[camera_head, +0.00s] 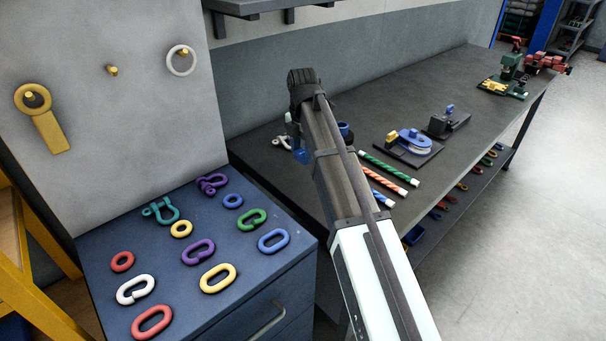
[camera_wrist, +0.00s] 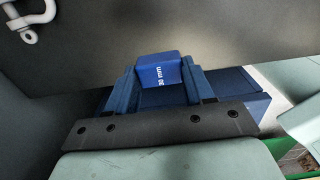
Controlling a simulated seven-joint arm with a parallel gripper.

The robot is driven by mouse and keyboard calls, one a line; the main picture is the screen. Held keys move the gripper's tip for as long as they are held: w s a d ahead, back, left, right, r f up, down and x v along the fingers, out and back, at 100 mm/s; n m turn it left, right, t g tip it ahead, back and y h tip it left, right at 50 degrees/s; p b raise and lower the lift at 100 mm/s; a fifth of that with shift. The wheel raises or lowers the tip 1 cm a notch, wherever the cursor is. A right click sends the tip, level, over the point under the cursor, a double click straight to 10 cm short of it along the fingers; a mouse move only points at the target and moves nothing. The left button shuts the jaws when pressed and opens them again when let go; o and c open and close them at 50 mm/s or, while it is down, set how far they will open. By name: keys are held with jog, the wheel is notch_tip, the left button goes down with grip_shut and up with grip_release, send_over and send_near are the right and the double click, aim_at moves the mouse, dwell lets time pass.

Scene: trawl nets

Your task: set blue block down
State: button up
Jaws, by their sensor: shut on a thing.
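The blue block (camera_wrist: 158,70), marked "30 mm" in white, is between the two blue fingers of my gripper (camera_wrist: 162,76) in the wrist view. My gripper is shut on it. The dark grey bench top (camera_wrist: 225,35) lies beyond the block. I cannot tell whether the block touches the bench or is just above it. In the head view my arm hides most of the gripper and the block; a small blue part shows left of the arm, and I cannot tell whether it is finger or block.
A white shackle (camera_head: 281,142) lies on the bench (camera_head: 380,125) left of my arm; it also shows in the wrist view (camera_wrist: 42,20). Striped rods (camera_head: 385,166) and a blue bending tool (camera_head: 408,142) lie to the right. Coloured links and shackles cover the cabinet top (camera_head: 105,225).

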aim_at(303, 152)
jog(key=shift+f, duration=3.95)
jog(key=shift+f, duration=0.15)
jog(key=o, duration=1)
jog(key=shift+o, duration=0.2)
notch_tip(303, 152, up, 12)
jog(key=shift+r, duration=0.15)
